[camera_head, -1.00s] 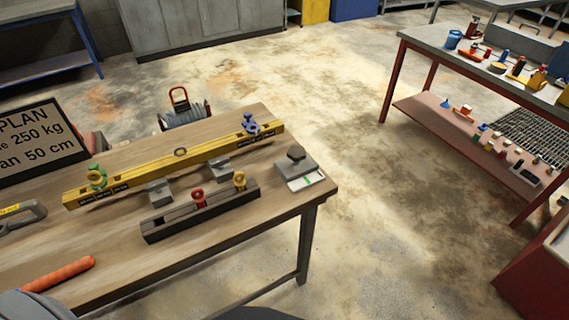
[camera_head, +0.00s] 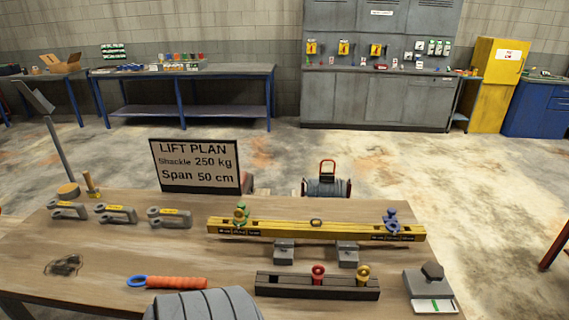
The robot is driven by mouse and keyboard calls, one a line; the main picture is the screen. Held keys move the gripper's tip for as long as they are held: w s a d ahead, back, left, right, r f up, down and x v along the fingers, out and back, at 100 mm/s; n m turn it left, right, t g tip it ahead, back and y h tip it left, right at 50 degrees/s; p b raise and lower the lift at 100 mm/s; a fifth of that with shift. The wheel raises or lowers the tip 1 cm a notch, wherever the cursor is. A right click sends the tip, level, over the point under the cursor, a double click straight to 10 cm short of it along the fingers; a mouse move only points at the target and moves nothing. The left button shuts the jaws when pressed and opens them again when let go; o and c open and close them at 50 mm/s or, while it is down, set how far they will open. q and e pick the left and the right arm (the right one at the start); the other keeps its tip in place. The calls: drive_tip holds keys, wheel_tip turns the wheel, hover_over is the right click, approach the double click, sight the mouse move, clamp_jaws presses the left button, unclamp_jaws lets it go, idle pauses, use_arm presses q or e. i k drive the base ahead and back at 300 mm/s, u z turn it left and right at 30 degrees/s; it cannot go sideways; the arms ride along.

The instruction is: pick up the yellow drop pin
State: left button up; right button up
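The yellow drop pin (camera_head: 363,273) stands upright in the dark slotted block (camera_head: 290,285) near the table's front edge, toward the right end of the block. Its ring head is on top and its lower part is hidden in the block. A red pin (camera_head: 318,274) stands in the same block, a little to its left. Neither of my grippers shows in the head view, so their state is not visible.
Behind the block, a yellow beam (camera_head: 290,228) with green (camera_head: 240,214) and blue (camera_head: 391,220) fittings rests on grey supports (camera_head: 284,252). An orange-handled tool (camera_head: 177,283) lies left; a grey hex-topped unit (camera_head: 432,281) sits right. Shackles (camera_head: 116,214) and the lift plan sign (camera_head: 195,166) are behind.

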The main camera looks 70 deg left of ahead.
sight(239, 218)
drive_tip(key=z, duration=1.5)
drive_tip(key=i, duration=0.05)
drive_tip(key=u, duration=4.05)
